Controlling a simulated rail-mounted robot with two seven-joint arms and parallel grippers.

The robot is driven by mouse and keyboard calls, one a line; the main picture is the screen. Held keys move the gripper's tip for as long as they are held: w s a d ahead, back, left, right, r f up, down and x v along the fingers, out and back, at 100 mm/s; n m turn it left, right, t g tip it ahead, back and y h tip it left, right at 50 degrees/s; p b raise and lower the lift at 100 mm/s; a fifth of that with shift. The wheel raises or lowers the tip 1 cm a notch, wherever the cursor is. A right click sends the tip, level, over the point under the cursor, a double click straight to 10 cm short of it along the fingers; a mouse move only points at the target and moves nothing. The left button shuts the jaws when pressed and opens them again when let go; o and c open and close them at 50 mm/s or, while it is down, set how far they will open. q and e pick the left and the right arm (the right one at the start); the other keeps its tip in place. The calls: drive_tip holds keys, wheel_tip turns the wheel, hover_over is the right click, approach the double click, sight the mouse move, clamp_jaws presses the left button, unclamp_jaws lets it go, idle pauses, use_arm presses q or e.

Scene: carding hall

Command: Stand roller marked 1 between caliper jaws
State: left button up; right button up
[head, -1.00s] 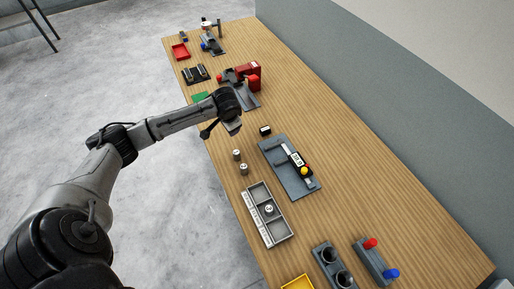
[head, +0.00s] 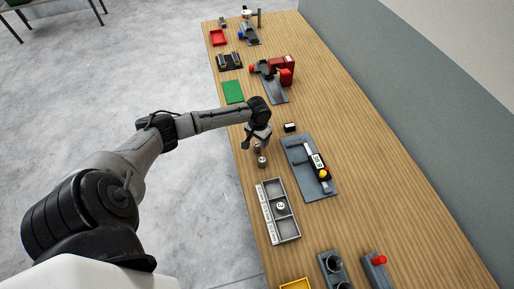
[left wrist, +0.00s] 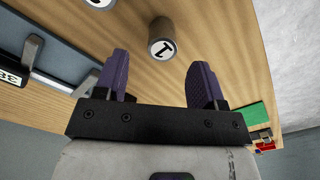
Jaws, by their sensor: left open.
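The roller marked 1 (left wrist: 163,40) is a small grey-brown cylinder with a black 1 on its pale top, upright on the table in the left wrist view. My left gripper (head: 257,138) is open and above it; in the left wrist view its purple fingertips (left wrist: 158,62) are apart, with the roller beyond the gap, not gripped. The digital caliper (head: 318,161) lies on a grey base (head: 303,180) to the right, with a yellow knob. Its jaws (left wrist: 34,47) show partly at left in the wrist view. My right gripper is out of view.
A grey compartment tray (head: 287,226) holds another roller (head: 281,206). A small black block (head: 290,127) stands behind the caliper. A green mat (head: 232,92) and a red-and-grey device (head: 282,68) lie farther back. The table's right side is clear.

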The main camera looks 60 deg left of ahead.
sight(257, 144)
use_arm(q)
drive_tip(key=shift+s+f, duration=0.15)
drive_tip(key=shift+f, duration=2.7)
drive_tip(key=c, duration=1.1)
drive_tip(key=shift+r, duration=0.15)
